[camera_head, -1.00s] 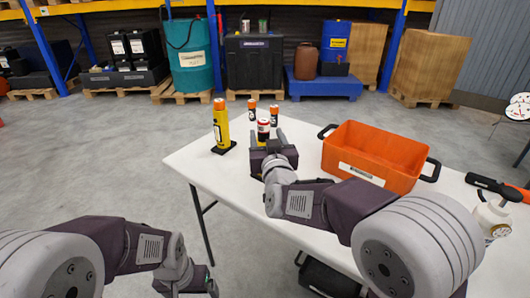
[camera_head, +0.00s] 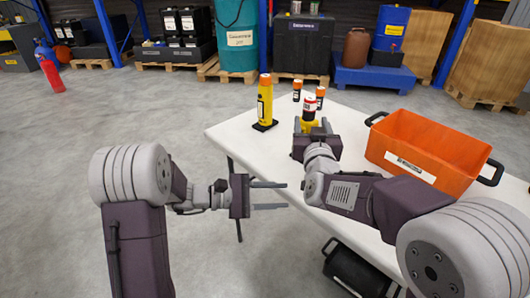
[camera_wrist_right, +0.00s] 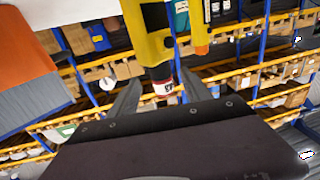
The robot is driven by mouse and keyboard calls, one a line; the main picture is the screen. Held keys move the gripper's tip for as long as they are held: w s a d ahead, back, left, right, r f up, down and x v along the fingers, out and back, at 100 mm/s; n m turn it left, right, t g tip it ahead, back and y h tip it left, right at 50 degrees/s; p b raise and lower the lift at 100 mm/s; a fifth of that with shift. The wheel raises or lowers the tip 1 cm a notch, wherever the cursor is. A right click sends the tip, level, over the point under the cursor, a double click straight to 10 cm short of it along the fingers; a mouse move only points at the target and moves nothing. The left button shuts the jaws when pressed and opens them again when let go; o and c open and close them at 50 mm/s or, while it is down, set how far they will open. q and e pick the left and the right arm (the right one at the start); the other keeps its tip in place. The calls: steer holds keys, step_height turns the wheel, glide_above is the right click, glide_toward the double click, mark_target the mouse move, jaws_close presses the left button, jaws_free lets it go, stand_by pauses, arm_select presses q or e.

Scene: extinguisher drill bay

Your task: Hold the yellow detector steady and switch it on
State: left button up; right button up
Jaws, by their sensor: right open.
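A yellow body (camera_head: 311,127) with a red, white and black top stands on the table, partly hidden by my right gripper (camera_head: 312,122). In the right wrist view this yellow body (camera_wrist_right: 149,42) has a dark window and lies ahead of the open fingers, with the banded top between them; I see no clear contact. A taller yellow cylinder (camera_head: 265,107) with an orange cap stands upright on a black base to the left. I cannot tell for sure which is the detector. My left gripper (camera_head: 268,195) is open and empty, beside the table's left edge.
The white table (camera_head: 235,135) also holds an orange crate (camera_head: 440,160) at right and two small orange-capped dark cylinders (camera_head: 297,92) at the back. A black case (camera_head: 355,268) is under the table.

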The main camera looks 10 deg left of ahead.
arm_select(q)
steer(key=w+a+r+n+t, duration=0.1)
steer(key=w+r+t, duration=0.1)
steer(key=w, duration=0.1)
steer(key=w+a+r+n+t, duration=0.2)
steer(key=w+t, duration=0.1)
steer(key=w+a+r+n+t+h, duration=0.1)
steer(key=w+a+r+n+t, duration=0.1)
steer(key=w, duration=0.1)
steer(key=shift+a+r+t, duration=0.15)
steer(key=shift+r+t, duration=0.2)
steer(key=shift+t, duration=0.05)
arm_select(e)
steer(key=w, duration=0.6)
steer(key=w+a, duration=0.1)
steer(key=w, duration=0.2)
steer(key=shift+a, duration=0.1)
jaws_close()
jaws_free()
